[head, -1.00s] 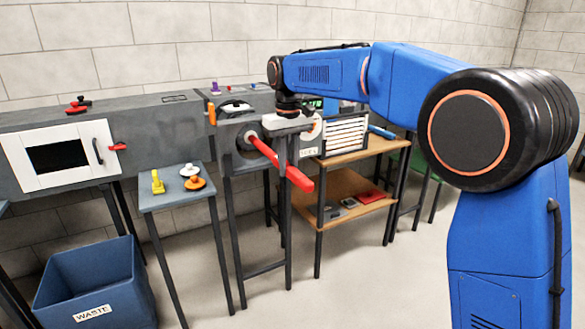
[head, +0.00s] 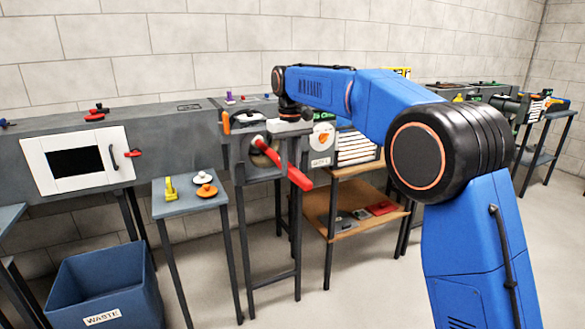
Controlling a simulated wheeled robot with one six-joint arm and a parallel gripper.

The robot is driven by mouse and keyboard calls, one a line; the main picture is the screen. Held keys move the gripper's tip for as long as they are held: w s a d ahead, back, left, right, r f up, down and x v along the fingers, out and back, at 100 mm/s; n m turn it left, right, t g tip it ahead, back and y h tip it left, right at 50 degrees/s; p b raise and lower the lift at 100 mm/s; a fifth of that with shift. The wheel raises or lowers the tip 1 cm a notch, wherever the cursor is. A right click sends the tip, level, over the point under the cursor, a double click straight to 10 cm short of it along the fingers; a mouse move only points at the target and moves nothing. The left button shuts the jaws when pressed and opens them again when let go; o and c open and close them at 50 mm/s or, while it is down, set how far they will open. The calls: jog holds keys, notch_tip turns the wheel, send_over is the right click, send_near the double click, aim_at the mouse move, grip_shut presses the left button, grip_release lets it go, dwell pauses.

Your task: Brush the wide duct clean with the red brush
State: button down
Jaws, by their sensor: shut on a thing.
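The red brush (head: 267,152) shows mainly as a long red rod with a thicker red grip (head: 300,180) at its near end, slanting down to the right. Its far end meets a dark round opening (head: 257,157) in the front of a grey housing, which I take to be the wide duct. The brush head is not visible, and I cannot tell how deep it sits. My gripper (head: 294,145) points down in front of the housing, shut on the brush's rod. The fingertips are small and partly merge with the grey parts behind.
A small grey table (head: 190,205) to the left holds a yellow piece (head: 170,188) and orange pieces (head: 206,189). A blue waste bin (head: 105,285) stands on the floor. A wooden shelf (head: 345,215) stands right of the housing. The floor in front is clear.

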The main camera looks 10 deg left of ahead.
jog(key=s+d, duration=0.9)
jog(key=s, duration=0.5)
jog(key=shift+d, duration=0.2)
dwell(1.0)
jog(key=shift+w, duration=0.1)
jog(key=shift+w+a, duration=1.55)
jog(key=shift+w, duration=0.75)
jog(key=shift+w+a, duration=1.6)
jog(key=shift+w, duration=0.7)
jog(key=shift+w+a, duration=1.55)
jog(key=shift+w, duration=0.75)
jog(key=s+d, duration=0.9)
jog(key=s, duration=0.5)
jog(key=shift+d, duration=0.2)
